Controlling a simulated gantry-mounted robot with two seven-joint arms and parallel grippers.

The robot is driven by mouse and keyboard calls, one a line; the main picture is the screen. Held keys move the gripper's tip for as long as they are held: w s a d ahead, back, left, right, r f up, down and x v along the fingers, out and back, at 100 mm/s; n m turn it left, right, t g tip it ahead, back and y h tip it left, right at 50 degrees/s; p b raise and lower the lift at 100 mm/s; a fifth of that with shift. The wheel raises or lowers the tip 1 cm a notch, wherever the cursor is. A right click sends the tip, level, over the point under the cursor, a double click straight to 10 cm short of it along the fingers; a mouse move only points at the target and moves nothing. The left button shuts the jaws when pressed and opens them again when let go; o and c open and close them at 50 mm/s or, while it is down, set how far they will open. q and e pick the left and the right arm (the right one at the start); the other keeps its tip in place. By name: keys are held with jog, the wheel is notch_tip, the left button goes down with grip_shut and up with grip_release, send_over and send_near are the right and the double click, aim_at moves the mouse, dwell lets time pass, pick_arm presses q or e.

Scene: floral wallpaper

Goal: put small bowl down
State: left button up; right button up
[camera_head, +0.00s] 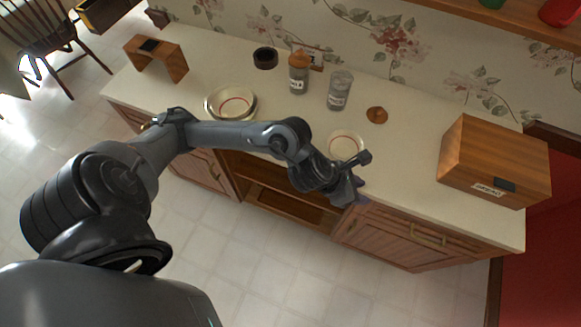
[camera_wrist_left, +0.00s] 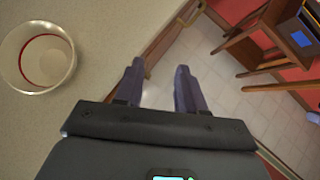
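The small bowl, pale with a red ring inside, stands upright on the counter just beyond my left gripper in the head view (camera_head: 345,143). It also shows at the upper left of the left wrist view (camera_wrist_left: 38,57), apart from the fingers. My left gripper (camera_head: 361,188) is at the counter's front edge. Its two purple fingers are spread with nothing between them in the left wrist view (camera_wrist_left: 159,88). Part of the bowl's near side is hidden by the gripper in the head view. My right gripper is not in view.
The cream counter (camera_head: 415,185) also holds a larger round dish (camera_head: 231,103), a bottle with an orange cap (camera_head: 299,75), a glass jar (camera_head: 340,90), a small brown lid (camera_head: 377,115), a dark round item (camera_head: 265,58) and a wooden box (camera_head: 495,162). Open shelving (camera_head: 275,190) lies below.

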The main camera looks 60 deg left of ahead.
pick_arm(q)
jog(key=s+f+n+y, duration=0.1)
jog(key=s+n, duration=0.3)
jog(key=n, duration=1)
jog(key=s+a+f+n+g+y, duration=0.1)
jog(key=s+n, duration=0.4)
jog(key=n, duration=0.9)
jog(key=shift+a+f+y, duration=0.15)
jog(key=shift+f+y, duration=0.25)
jog(key=shift+f, duration=0.45)
jog(key=shift+o, duration=0.2)
jog(key=s+a+f+n+g, duration=0.3)
jog(key=s+n, duration=0.5)
jog(key=n, duration=0.3)
jog(key=shift+s+a+f+y, duration=0.2)
jog(key=shift+a+f+y, duration=0.2)
jog(key=shift+a, duration=0.25)
